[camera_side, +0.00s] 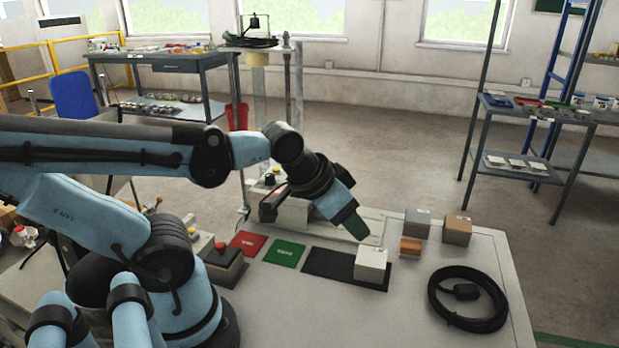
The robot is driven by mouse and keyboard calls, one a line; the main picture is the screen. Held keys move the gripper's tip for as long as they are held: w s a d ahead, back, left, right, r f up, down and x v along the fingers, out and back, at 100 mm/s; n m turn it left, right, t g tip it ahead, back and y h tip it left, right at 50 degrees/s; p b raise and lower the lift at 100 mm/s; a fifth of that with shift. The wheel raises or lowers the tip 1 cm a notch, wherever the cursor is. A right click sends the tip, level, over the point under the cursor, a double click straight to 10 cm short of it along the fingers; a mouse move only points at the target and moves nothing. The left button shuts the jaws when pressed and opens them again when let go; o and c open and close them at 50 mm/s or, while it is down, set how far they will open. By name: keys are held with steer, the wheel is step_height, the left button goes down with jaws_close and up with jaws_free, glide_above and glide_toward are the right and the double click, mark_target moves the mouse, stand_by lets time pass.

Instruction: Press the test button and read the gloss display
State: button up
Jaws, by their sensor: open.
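My gripper (362,238) is at the end of the arm, pointing down and to the right, above the back of the table. The fingertips are hard to make out. A pale boxy instrument (291,212) stands behind the arm, partly hidden by it. I cannot tell which is the test button, and no display reading is legible. A dark box with a red button (221,247) stands at the left, apart from my gripper.
A red mat (248,243), a green mat (284,253) and a black mat (325,267) lie in a row on the table. A white block (371,264) sits on the black mat's right end. Brown boxes (457,230) and a coiled black cable (468,299) are at the right.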

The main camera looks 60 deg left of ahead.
steer(key=shift+s+d, duration=0.1)
jaws_close()
stand_by(1.8)
